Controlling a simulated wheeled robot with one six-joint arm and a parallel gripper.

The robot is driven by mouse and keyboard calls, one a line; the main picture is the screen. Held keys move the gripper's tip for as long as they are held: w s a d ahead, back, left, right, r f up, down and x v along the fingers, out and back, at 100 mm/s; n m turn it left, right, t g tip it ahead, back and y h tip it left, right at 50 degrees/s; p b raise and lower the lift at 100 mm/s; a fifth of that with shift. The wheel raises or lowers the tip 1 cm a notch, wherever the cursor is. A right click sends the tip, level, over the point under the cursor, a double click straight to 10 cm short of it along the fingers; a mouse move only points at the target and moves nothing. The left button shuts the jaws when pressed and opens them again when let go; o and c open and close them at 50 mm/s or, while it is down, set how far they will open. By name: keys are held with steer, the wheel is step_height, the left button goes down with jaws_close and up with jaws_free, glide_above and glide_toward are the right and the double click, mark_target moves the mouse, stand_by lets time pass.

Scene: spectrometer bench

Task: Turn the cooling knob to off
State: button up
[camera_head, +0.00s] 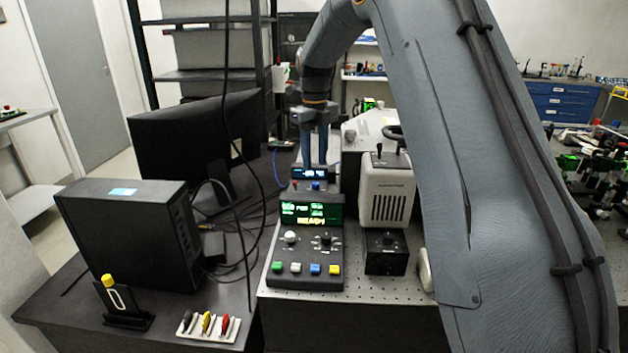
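My gripper (314,160) points down over the bench at the upper middle, just behind or above a small box with a blue display (310,173). Its two fingers show a gap between them and nothing is seen held; their tips are partly hard to make out. In front stands a black control panel (273,262) with a green screen reading "READY". It carries a light knob (290,237) and a dark knob (325,240). A separate black box (386,262) to the right has a dark knob (388,238). The labels are too small to tell which knob is cooling.
A beige instrument (386,190) stands right of the panel, with my arm passing close on its right. A monitor (195,140), a black computer case (125,225) and loose cables lie left. Colored buttons line the panel's front. A strip of perforated bench (355,278) is clear.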

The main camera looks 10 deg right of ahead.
mark_target(316, 184)
steer(key=f+p, duration=0.1)
steer(key=f, duration=0.5)
steer(key=shift+s+d+f+p, duration=0.1)
steer(key=shift+d+f+p, duration=0.1)
steer(key=shift+f+p, duration=0.15)
jaws_close()
